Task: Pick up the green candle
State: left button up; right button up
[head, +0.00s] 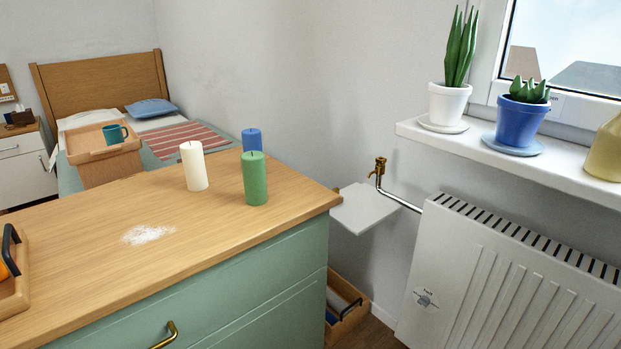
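The green candle (255,178) stands upright on the wooden top of the green dresser (90,240), near its right corner. A blue candle (252,140) stands just behind it, its lower part hidden by the green one. A white candle (194,166) stands upright to the left, apart from the green one. Neither of my grippers shows in the head view.
White powder (148,234) lies on the dresser top. A wooden tray (14,298) with a black handle sits at the left edge. A radiator (500,275) and a windowsill (520,155) with potted plants are at the right. The dresser top's front middle is clear.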

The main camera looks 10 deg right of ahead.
aim_at(254, 163)
jog(key=i+z, duration=0.15)
jog(key=z, duration=0.2)
jog(key=i+z, duration=0.1)
jog(key=z, duration=0.25)
jog(key=i+j+z, duration=0.15)
jog(key=z, duration=0.2)
